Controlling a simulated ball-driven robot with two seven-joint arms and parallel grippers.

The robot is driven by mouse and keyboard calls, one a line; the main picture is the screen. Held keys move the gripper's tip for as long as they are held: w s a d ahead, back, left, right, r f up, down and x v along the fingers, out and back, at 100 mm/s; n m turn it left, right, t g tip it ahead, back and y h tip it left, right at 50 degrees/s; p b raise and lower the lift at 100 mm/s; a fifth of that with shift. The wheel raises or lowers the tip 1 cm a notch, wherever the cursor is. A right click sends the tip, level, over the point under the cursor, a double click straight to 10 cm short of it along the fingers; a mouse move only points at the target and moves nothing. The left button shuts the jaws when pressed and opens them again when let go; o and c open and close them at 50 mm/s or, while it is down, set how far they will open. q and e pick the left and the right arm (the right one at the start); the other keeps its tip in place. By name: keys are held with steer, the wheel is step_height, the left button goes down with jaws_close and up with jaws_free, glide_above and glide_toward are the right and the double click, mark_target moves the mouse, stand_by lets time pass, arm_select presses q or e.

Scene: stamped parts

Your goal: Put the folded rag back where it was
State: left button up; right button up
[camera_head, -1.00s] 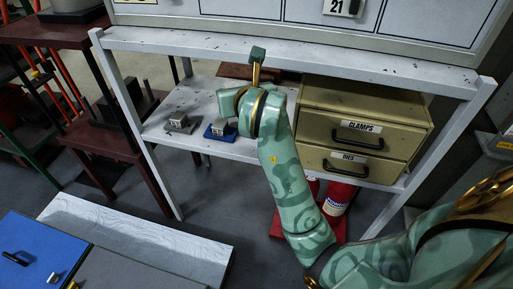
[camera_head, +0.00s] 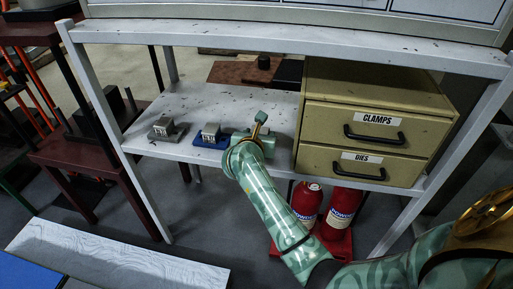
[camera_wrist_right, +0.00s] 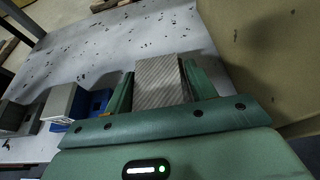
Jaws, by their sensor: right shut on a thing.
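My right gripper (camera_head: 265,137) is low over the white shelf, just left of the drawer cabinet. My own wrist hides most of its fingers in the head view. The head view does not clearly show the rag. I cannot tell whether the rag touches the shelf. My left gripper is not in view.
The tan drawer cabinet (camera_head: 372,102) stands close on the right. Left of the gripper are a metal part on a blue base (camera_head: 211,137) and a grey part (camera_head: 164,130). Bare shelf (camera_head: 195,102) lies behind them. Red cylinders (camera_head: 340,211) stand below.

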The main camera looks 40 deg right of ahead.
step_height(320, 180, down, 3)
steer(key=shift+f+b, duration=0.1)
steer(key=shift+b, duration=0.65)
steer(key=shift+f, duration=0.25)
steer(key=shift+r, duration=0.2)
steer(key=shift+f, duration=0.2)
steer(key=o, duration=1)
steer(key=shift+c, duration=0.2)
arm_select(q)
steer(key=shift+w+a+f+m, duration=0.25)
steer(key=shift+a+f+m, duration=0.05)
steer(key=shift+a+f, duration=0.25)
arm_select(e)
steer(key=shift+r, duration=0.1)
